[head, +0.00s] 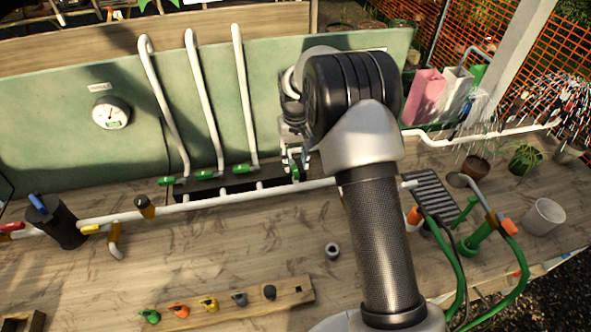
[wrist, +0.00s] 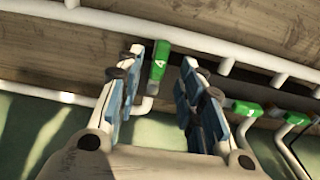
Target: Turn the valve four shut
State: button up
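The green handle of valve four (wrist: 158,63), marked with a 4, sits on a short white pipe near the long white manifold pipe. In the wrist view it lies between the two fingers of my gripper (wrist: 163,72), which are spread apart with a gap on each side. The handle points along its own pipe. In the head view my gripper (head: 295,155) is down at the right end of the valve row, with the green handle (head: 296,174) just showing under it. My arm hides the pipe behind it.
Three other green handles (head: 165,181) (head: 204,175) (head: 240,168) stand to the left, crosswise to their pipes. A gauge (head: 111,113) is on the green panel. A wooden strip with coloured knobs (head: 296,291) lies in front. The bench middle is mostly clear.

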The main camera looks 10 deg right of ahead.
aim_at(295, 170)
jog(key=shift+f, duration=1.9)
jog(key=shift+c, duration=0.4)
grip_shut()
